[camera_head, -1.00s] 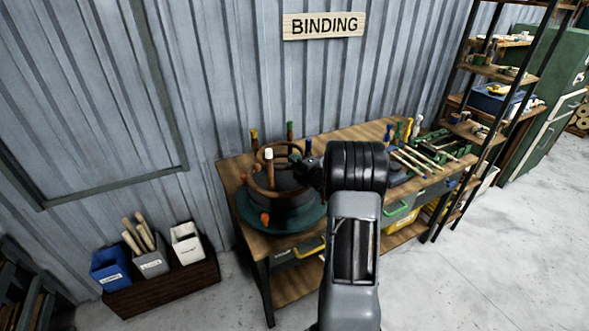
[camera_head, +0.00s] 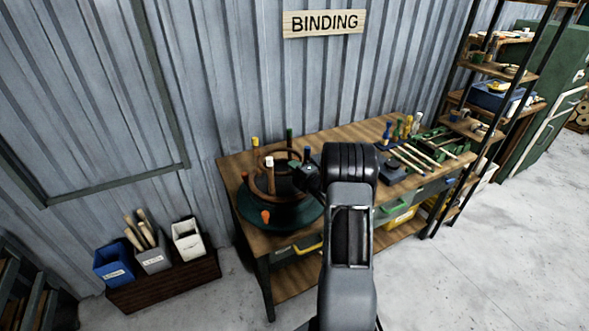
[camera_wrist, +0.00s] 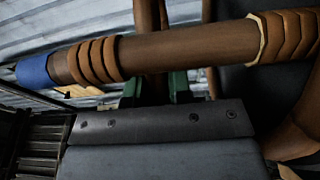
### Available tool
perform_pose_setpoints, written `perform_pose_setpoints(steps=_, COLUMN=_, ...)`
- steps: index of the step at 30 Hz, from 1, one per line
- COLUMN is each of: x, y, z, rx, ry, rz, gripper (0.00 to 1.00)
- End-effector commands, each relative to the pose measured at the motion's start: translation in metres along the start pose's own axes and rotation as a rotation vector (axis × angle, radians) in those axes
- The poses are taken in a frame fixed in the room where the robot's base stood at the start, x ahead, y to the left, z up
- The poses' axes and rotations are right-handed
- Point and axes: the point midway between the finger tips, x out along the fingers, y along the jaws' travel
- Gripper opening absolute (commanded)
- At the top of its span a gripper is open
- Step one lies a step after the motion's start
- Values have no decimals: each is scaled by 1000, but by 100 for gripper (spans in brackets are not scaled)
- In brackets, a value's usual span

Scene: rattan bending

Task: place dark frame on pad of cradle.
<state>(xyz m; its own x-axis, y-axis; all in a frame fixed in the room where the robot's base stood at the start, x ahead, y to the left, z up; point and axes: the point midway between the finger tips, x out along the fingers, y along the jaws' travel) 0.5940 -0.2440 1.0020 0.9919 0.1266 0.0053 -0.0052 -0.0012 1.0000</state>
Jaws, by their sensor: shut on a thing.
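The dark frame (camera_head: 257,186) is a brown rattan hoop at the cradle, among its upright coloured pegs. The cradle (camera_head: 270,217) has a round dark teal base on the left end of the workbench. Its dark pad shows only partly behind the frame, and I cannot tell whether the two touch. My gripper (camera_head: 307,178) is at the frame's right side, shut on it. In the wrist view a brown bar of the frame (camera_wrist: 170,52), with wrapped bindings and a blue end, crosses in front of my green fingertips (camera_wrist: 155,88).
The wooden workbench (camera_head: 345,140) holds rods and tools at its right. Shelving (camera_head: 490,70) stands right of it. A blue bin (camera_head: 112,262), a grey bin of sticks and a white bin stand on the left. A corrugated wall is behind; the right floor is clear.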

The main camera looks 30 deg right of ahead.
Motion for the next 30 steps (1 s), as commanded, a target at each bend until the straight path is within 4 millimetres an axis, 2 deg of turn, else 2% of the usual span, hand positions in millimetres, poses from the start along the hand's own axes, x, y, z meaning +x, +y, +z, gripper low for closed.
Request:
perform_pose_setpoints(steps=2, x=0, y=1, z=0, rx=-2, ry=0, rz=7, gripper=0)
perform_pose_setpoints(steps=3, x=0, y=-1, z=0, rx=0, ry=0, rz=-1, gripper=23)
perform_pose_setpoints(steps=10, x=0, y=-1, z=0, rx=0, ry=0, rz=-1, gripper=44)
perform_pose_setpoints(steps=20, x=-3, y=0, z=0, rx=1, ry=-1, rz=-1, gripper=44)
perform_pose_setpoints(steps=23, x=-16, y=-1, z=1, rx=0, ry=-3, rz=-1, gripper=44)
perform_pose_setpoints(steps=30, x=-63, y=-2, z=1, rx=0, ry=-4, rz=0, gripper=44)
